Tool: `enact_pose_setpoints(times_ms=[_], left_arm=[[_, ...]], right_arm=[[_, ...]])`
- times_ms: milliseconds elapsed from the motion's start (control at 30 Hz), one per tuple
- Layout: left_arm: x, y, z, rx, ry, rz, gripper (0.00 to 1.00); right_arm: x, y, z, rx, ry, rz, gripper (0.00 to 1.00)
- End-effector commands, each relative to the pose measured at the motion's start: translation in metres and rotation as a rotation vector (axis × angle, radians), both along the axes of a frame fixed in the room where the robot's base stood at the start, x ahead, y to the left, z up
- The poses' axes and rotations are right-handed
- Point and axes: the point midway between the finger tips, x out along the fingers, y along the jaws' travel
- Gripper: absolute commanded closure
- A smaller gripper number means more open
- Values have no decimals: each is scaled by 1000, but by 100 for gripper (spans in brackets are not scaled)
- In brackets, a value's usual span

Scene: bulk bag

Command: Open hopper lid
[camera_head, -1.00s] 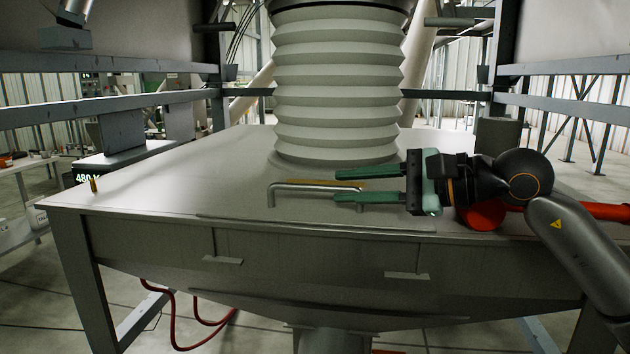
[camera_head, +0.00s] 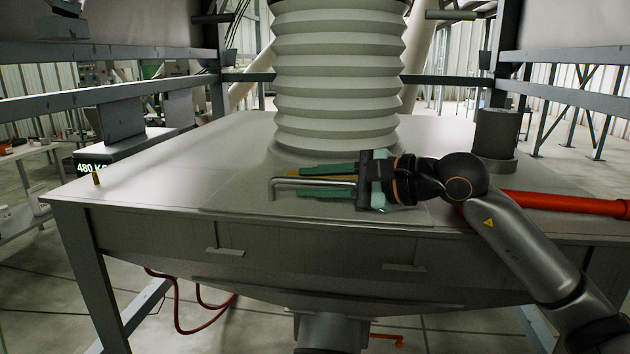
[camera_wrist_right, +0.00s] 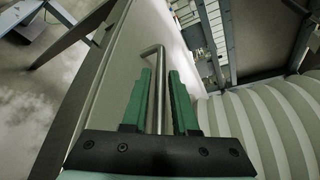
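The hopper lid (camera_head: 230,197) is a flat grey panel on the hopper top, lying closed. Its bar handle (camera_head: 280,181) is a bent metal rod near the front edge. My right gripper (camera_head: 300,183) is open, with its green fingers pointing left along the handle, one on the far side and one on the near side. In the right wrist view the handle (camera_wrist_right: 153,54) runs between the two fingers (camera_wrist_right: 157,92), with visible gaps beside it. My left gripper is not in view.
A ribbed white bellows (camera_head: 338,85) rises from the hopper top just behind the handle. A red-orange tube (camera_head: 570,203) and a grey cylinder (camera_head: 496,133) are at the right. A small brass pin (camera_head: 96,179) stands at the left. The left part of the top is clear.

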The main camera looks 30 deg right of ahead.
Motion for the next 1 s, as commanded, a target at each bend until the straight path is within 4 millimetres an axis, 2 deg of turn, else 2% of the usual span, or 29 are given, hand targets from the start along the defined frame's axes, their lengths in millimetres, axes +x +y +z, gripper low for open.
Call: enact_pose_setpoints(times_ms=[100,333,1000], left_arm=[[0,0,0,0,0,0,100],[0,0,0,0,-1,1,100],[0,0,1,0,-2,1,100]], right_arm=[[0,0,0,0,0,0,74],[0,0,0,0,0,0,100],[0,0,1,0,-1,-1,100]])
